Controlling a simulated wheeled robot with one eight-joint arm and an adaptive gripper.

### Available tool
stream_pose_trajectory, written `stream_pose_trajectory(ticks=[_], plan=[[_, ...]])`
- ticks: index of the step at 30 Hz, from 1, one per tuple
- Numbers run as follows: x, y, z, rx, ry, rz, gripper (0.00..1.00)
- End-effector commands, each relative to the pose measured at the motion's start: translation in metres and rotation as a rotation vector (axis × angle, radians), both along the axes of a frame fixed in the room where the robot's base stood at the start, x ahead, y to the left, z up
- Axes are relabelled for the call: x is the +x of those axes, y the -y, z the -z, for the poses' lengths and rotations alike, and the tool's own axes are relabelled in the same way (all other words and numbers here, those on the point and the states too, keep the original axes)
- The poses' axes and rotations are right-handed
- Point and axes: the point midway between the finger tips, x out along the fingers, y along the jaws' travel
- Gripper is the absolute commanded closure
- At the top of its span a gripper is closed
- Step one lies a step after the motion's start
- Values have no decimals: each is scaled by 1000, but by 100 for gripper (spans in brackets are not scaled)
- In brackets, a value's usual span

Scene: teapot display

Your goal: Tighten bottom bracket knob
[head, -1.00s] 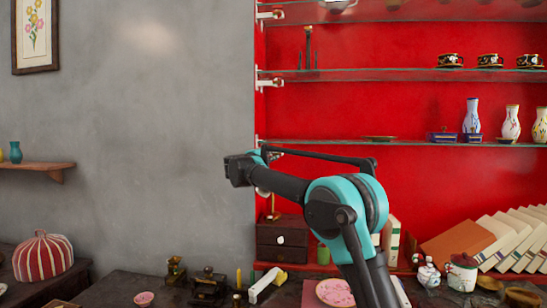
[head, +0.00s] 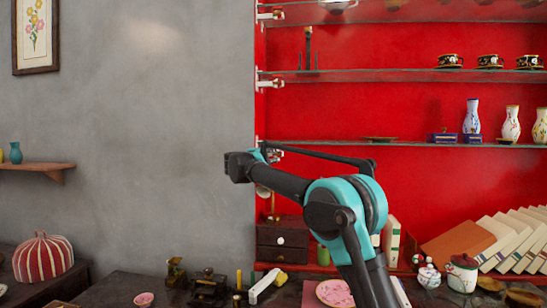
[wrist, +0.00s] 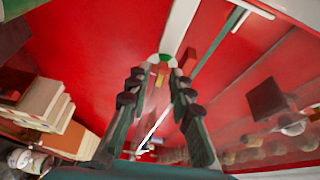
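The bottom bracket (head: 272,154) is white metal at the left end of the lowest glass shelf, against the red back wall. My arm's wrist partly hides it in the head view, and its knob cannot be made out there. In the wrist view my gripper (wrist: 160,78) has its two dark, padded fingers apart, pointing at the red wall. A round white and green part (wrist: 161,59) shows at the fingertips, with a small orange-yellow piece between the fingers. I cannot tell whether this is the knob or whether the fingers touch it.
Glass shelves (head: 400,144) run along the red wall, with vases (head: 511,124) and cups to the right. A middle bracket (head: 270,84) and a top bracket sit above. Leaning books (head: 505,240) and a dark drawer box (head: 282,240) stand below.

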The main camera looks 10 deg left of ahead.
Motion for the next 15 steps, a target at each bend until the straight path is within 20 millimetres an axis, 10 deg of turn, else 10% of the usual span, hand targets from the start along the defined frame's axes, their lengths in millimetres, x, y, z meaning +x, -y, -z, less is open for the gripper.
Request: stream_pose_trajectory(ticks=[15], plan=[[-18,-9,0,-1,0,-3,72]])
